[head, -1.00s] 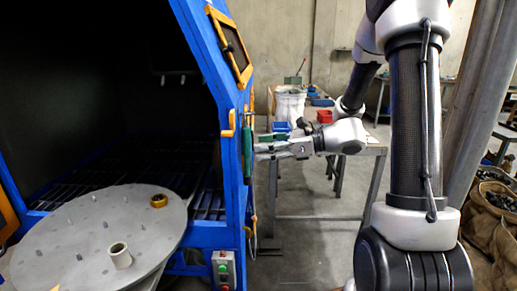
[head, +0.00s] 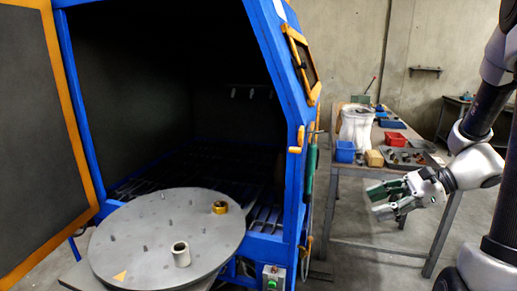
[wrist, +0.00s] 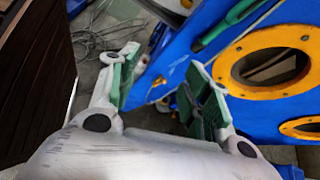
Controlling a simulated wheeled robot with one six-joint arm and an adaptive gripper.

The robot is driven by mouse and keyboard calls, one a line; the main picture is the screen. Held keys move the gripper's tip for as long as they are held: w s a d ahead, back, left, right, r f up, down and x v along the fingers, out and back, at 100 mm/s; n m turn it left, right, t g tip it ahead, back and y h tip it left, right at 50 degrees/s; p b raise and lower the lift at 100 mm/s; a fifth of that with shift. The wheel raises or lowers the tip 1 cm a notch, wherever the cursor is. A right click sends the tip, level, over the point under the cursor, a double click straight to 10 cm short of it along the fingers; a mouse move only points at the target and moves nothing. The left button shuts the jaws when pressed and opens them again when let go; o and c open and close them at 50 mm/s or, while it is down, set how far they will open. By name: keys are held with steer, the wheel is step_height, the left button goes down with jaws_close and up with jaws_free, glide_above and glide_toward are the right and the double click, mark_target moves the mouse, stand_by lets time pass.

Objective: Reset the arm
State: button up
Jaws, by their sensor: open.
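My gripper (head: 382,200) is open and empty at the right of the head view. It points left, in front of the workbench and to the right of the blue blasting cabinet (head: 302,180). In the wrist view my gripper (wrist: 165,90) shows its two green-padded fingers spread apart with nothing between them. Beyond the fingers is a blue panel (wrist: 225,60) with yellow-rimmed round openings.
A grey round turntable (head: 130,222) sticks out of the open cabinet, bearing a brass ring (head: 220,207) and a pale ring (head: 181,254). A workbench (head: 400,171) behind holds a blue bin (head: 345,151), a red bin (head: 396,139) and a white bucket (head: 356,128).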

steer(key=s+d+r+n+g+h, duration=0.1)
steer(key=s+d+n+g+h, duration=0.25)
steer(key=s+n+h, duration=0.55)
steer(key=s+r+n+t+h, duration=0.2)
steer(key=s+r+n+t, duration=0.2)
steer(key=r+n, duration=0.5)
steer(key=shift+s+r, duration=0.3)
steer(key=shift+s, duration=0.3)
stand_by(0.8)
